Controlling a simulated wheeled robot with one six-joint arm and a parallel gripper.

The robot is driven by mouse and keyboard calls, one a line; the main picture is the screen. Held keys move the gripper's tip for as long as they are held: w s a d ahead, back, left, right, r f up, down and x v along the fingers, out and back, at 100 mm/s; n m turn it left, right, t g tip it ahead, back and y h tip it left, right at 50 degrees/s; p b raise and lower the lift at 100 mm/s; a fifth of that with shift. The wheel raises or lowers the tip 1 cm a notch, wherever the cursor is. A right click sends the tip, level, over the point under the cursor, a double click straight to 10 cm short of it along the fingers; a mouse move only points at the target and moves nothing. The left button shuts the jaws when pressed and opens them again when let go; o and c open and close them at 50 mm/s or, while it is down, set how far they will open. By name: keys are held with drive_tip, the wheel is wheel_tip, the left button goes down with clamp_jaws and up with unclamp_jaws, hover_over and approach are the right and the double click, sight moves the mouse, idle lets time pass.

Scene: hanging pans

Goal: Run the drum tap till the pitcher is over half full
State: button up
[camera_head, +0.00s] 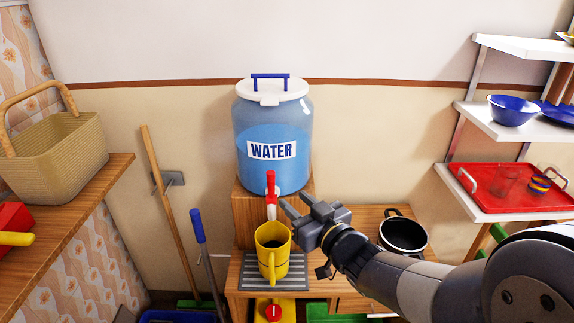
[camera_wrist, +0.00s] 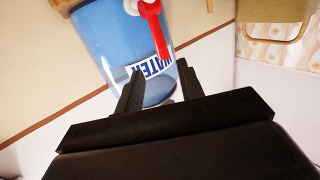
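The blue water drum (camera_head: 270,125) with a white lid stands on a wooden block and also shows in the wrist view (camera_wrist: 105,40). Its tap has a red lever (camera_head: 270,184), which points upward in the head view; the lever is large in the wrist view (camera_wrist: 157,35). The yellow pitcher (camera_head: 272,255) stands upright on a grey grate below the tap. Its inside looks dark, and I cannot tell the water level. My gripper (camera_head: 288,208) is just right of the tap, its fingers apart and empty. In the wrist view my gripper (camera_wrist: 160,90) lies below the lever, apart from it.
A black pot (camera_head: 403,233) stands on the wooden counter to the right. A red tray (camera_head: 515,190) with glasses sits on the right shelf. A wicker basket (camera_head: 52,150) is on the left shelf. Broom handles (camera_head: 168,205) lean left of the drum.

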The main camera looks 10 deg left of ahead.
sight(273, 178)
drive_tip(key=shift+y, duration=0.3)
drive_tip(key=x, duration=0.3)
drive_tip(key=p+x, duration=0.1)
drive_tip(key=x, duration=0.3)
drive_tip(key=p+x, duration=0.1)
drive_tip(key=x, duration=0.3)
drive_tip(key=shift+w+r, duration=0.1)
drive_tip(key=shift+r, duration=0.2)
drive_tip(key=shift+c, duration=0.2)
clamp_jaws()
